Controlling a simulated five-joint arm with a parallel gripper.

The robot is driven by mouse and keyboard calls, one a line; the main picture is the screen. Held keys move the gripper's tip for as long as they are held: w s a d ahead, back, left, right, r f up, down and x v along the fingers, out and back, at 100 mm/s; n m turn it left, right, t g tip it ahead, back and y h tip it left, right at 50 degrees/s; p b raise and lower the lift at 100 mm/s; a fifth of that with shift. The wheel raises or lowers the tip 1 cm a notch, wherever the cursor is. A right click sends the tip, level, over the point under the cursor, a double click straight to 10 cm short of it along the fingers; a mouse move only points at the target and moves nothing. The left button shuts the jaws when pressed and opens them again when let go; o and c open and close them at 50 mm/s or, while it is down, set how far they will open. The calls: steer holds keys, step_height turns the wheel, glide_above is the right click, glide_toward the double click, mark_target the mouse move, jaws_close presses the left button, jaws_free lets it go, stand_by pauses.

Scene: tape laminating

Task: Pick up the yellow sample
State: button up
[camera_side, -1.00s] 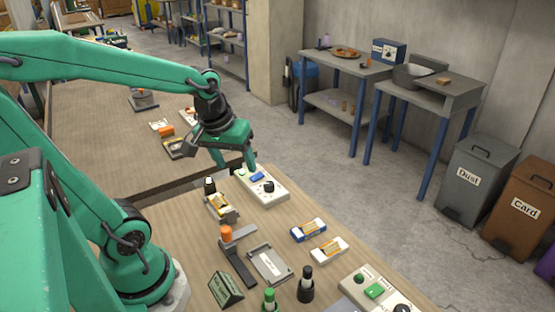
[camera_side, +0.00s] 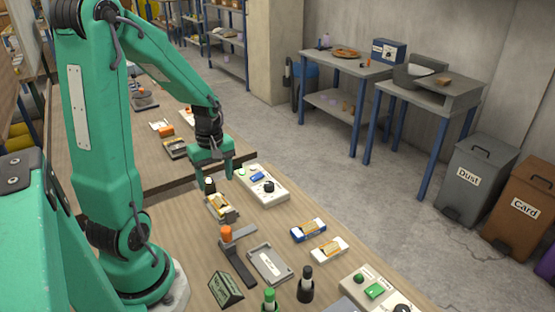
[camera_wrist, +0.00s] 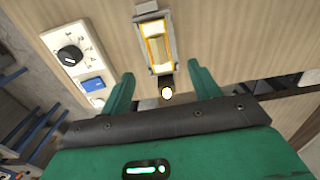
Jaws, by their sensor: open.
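A yellow-edged, pale flat piece, which looks like the yellow sample (camera_side: 217,205), lies in a grey holder (camera_side: 231,215) on the wooden bench. In the wrist view the yellow sample (camera_wrist: 157,46) lies in the grey holder (camera_wrist: 139,17), just ahead of my fingers and roughly centred between them. My gripper (camera_side: 213,178) points down, above and behind the holder in the side view.
A small dark post (camera_side: 209,187) stands close under my gripper. A white control box (camera_side: 264,185) with a knob is to the right. An orange-topped stand (camera_side: 226,233), a grey tray (camera_side: 270,264) and blue (camera_side: 308,231) and white (camera_side: 329,249) holders stand nearer.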

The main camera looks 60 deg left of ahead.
mark_target(219, 199)
steer(key=shift+f, duration=1.3)
steer(key=shift+w+d+f, duration=0.1)
steer(key=shift+f, duration=1.2)
steer(key=shift+d+f, duration=0.1)
steer(key=shift+f, duration=1.2)
steer(key=shift+c, duration=0.2)
steer(key=c, duration=1.1)
steer(key=shift+r, duration=0.2)
steer(key=shift+r, duration=2)
steer(key=d+r, duration=0.2)
steer(key=d, duration=0.2)
steer(key=d+r, duration=0.2)
steer(key=d, duration=0.1)
steer(key=d+r, duration=0.2)
steer(key=d, duration=0.2)
steer(key=shift+w+d+r, duration=0.3)
steer(key=shift+w+r, duration=0.05)
